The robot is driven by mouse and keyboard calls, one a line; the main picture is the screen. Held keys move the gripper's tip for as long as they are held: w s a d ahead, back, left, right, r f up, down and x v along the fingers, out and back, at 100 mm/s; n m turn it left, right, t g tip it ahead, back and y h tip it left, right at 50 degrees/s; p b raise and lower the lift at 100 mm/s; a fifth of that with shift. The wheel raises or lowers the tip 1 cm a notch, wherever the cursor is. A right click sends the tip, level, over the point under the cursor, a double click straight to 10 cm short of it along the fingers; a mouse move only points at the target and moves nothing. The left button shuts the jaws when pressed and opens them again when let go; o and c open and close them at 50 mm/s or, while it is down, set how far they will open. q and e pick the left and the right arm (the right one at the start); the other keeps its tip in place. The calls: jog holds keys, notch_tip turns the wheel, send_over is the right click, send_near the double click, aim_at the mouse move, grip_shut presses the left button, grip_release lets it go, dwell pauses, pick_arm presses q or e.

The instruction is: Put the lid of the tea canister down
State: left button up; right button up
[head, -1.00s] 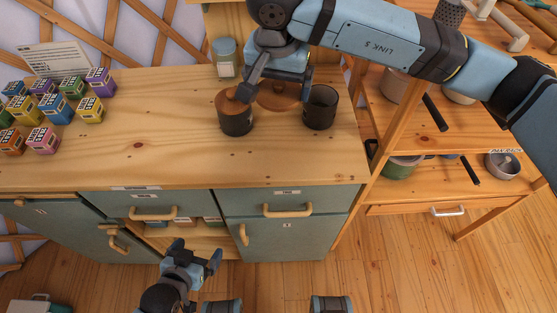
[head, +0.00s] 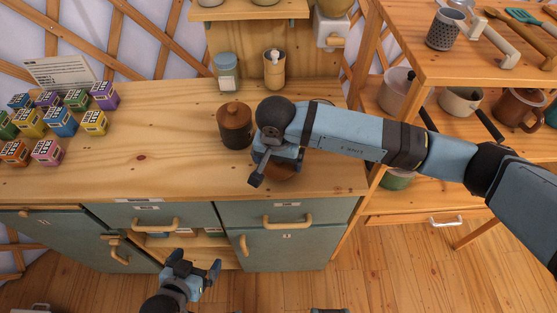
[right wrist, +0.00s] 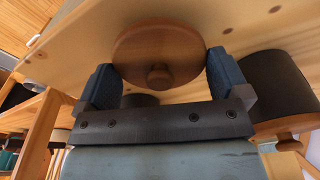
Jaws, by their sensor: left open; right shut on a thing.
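The round wooden lid (right wrist: 158,48) with a small knob is between the two blue fingers of my right gripper (right wrist: 163,80) in the right wrist view, knob towards the camera. In the head view the lid (head: 283,172) shows partly under my right gripper (head: 274,167), low over the front part of the counter. I cannot tell whether it touches the wood. The open dark canister is mostly hidden behind my right arm; a dark part (right wrist: 138,100) shows behind the gripper in the right wrist view. My left gripper (head: 194,266) is open and empty, in front of the drawers.
A lidded dark canister (head: 235,126) stands just left of my right gripper. A jar (head: 227,72) and a wooden pot (head: 274,70) stand behind. Several small boxes (head: 60,120) are at the left. The counter (head: 150,150) between is clear.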

aim_at(277, 168)
jog(key=shift+f, duration=0.8)
jog(key=shift+f, duration=0.15)
jog(key=o, duration=0.6)
jog(key=shift+r, duration=0.55)
jog(key=r, duration=0.3)
jog(key=s+r+b, duration=0.1)
jog(key=r, duration=0.7)
jog(key=shift+s+a+r+b, duration=0.1)
jog(key=shift+s+a+b, duration=0.1)
jog(key=shift+s+b, duration=0.1)
jog(key=shift+w, duration=0.1)
